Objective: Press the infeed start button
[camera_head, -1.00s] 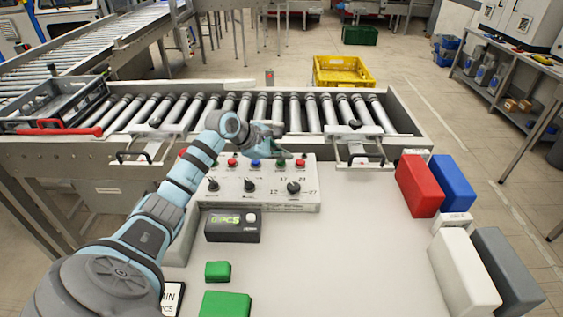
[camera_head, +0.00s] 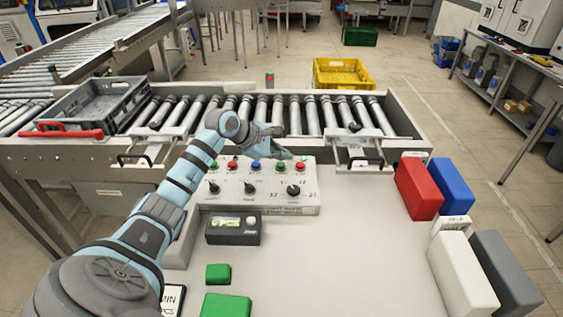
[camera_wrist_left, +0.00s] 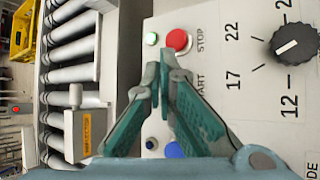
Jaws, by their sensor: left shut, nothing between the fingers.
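The white control panel (camera_head: 262,206) stands at the back of the table, with buttons along its far edge and black knobs in front. My left gripper (camera_head: 287,154) is shut and empty, over the panel's right buttons. In the left wrist view the teal fingers (camera_wrist_left: 164,62) meet beside the red STOP button (camera_wrist_left: 178,40). The START label (camera_wrist_left: 200,86) is partly covered by a finger. The button beside it is hidden behind the fingers there; in the head view a green button (camera_head: 280,166) shows just below the fingertips. Contact cannot be told. My right gripper is out of view.
The roller conveyor (camera_head: 285,115) runs behind the panel, with a grey crate (camera_head: 100,105) at its left. A small display box (camera_head: 233,228), green blocks (camera_head: 218,273) and red (camera_head: 418,187), blue (camera_head: 453,183), white and grey blocks stand on the table. The table's middle is clear.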

